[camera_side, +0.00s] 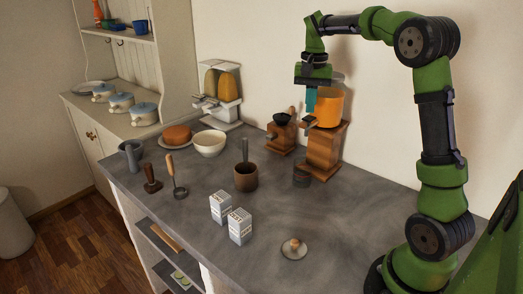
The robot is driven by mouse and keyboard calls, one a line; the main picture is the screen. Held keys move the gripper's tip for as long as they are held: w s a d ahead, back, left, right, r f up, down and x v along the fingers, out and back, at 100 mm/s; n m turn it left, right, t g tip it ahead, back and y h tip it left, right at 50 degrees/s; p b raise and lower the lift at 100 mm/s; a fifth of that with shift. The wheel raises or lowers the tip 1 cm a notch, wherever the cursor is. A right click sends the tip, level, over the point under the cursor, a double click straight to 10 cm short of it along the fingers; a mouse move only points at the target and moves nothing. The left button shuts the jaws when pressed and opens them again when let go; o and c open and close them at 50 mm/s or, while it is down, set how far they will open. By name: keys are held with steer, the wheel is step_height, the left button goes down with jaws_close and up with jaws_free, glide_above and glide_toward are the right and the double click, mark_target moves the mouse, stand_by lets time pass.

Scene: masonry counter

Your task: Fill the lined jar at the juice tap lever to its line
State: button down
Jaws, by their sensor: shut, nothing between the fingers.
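The juice dispenser is an orange tank (327,108) on a wooden stand (323,155) at the back of the counter. A small dark tap lever (309,121) sticks out at its front, below the tank. The lined jar (302,175) looks like the small dark grey jar with a reddish band, upright on the counter in front of the stand. Its line and its fill level are too small to tell. My gripper (310,104) points down with its teal fingers shut and empty, in front of the tank and just above the lever. I cannot tell whether the fingertips touch the lever.
A wooden grinder (281,136) stands close left of the dispenser. A second dispenser with yellow contents (221,85), a white bowl (209,143), a brown pot (246,177) and two cartons (240,226) are further left and forward. A small lid (294,248) lies in front. The counter right of the jar is clear.

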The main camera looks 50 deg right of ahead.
steer(key=shift+f, duration=0.1)
steer(key=shift+f, duration=1.05)
stand_by(6.8)
